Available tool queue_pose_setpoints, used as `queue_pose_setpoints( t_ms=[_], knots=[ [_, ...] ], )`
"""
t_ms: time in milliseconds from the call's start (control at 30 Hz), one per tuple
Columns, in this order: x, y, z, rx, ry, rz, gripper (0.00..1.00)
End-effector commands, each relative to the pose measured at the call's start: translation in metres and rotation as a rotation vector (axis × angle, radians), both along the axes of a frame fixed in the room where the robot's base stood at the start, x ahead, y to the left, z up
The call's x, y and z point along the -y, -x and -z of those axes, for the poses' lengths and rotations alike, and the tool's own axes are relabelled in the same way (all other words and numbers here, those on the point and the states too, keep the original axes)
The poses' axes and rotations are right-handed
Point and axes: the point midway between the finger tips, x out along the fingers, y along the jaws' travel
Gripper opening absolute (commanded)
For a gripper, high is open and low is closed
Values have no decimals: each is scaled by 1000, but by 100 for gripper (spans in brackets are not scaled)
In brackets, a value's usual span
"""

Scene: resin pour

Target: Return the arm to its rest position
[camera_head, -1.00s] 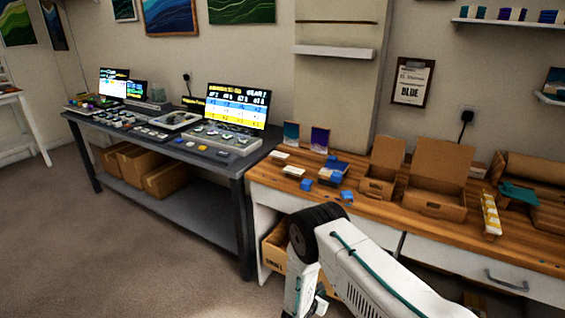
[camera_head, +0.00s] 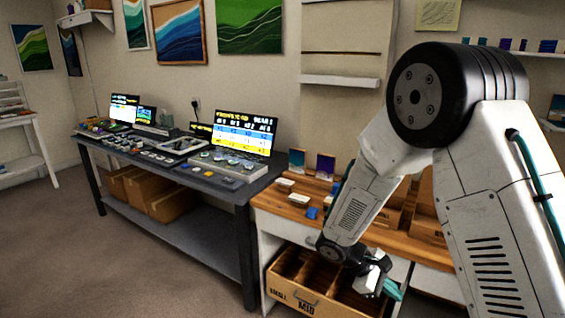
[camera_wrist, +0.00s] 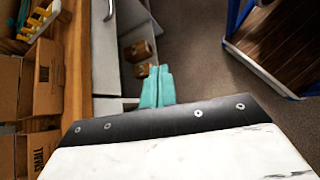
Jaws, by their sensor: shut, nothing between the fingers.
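My arm rises large at the right of the head view and bends down at the elbow. My gripper (camera_head: 391,289) hangs low in front of the wooden bench, beside the wooden bin. In the wrist view the two teal fingers of my gripper (camera_wrist: 157,88) lie together with nothing between them. The fingers point out over the floor and the white cabinet front. Part of the bench is hidden behind my arm in the head view.
The wooden bin (camera_head: 290,297) with dividers stands below the wooden bench top (camera_head: 268,203). The dark table (camera_head: 225,192) with screens stands left. In the wrist view, cardboard boxes (camera_wrist: 45,85) sit on the bench and a blue-framed dark panel (camera_wrist: 282,45) is at right. Open floor (camera_head: 60,255) lies left.

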Motion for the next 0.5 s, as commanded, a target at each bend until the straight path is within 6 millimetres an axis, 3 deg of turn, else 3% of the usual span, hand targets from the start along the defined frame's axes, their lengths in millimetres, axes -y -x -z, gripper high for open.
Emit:
queue_pose_setpoints(
  t_ms=[33,200,500],
  knots=[
    [2,12,-23,31,-29,62,0],
    [2,58,-78,112,-129,260,0],
    [-8,138,-152,259,-332,552,0]
  ],
)
